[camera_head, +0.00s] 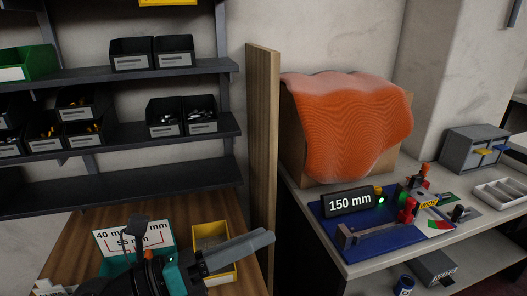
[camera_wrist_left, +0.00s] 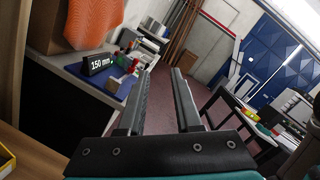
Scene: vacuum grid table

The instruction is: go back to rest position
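My left gripper (camera_head: 262,241) comes in low in the head view, above the wooden table and in front of a yellow bin (camera_head: 222,229). Its dark fingers point to the right and overlap there. In the left wrist view the two fingers (camera_wrist_left: 163,72) stand well apart with nothing between them, so the gripper is open and empty. My right gripper does not show in either view.
A wooden divider (camera_head: 262,150) stands just behind the fingers. A white sign (camera_head: 112,240) and a teal bin are close to my arm. Shelves with black bins (camera_head: 132,62) are at left. A blue board (camera_head: 385,238) with a "150 mm" display (camera_head: 350,202) lies on the right-hand table.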

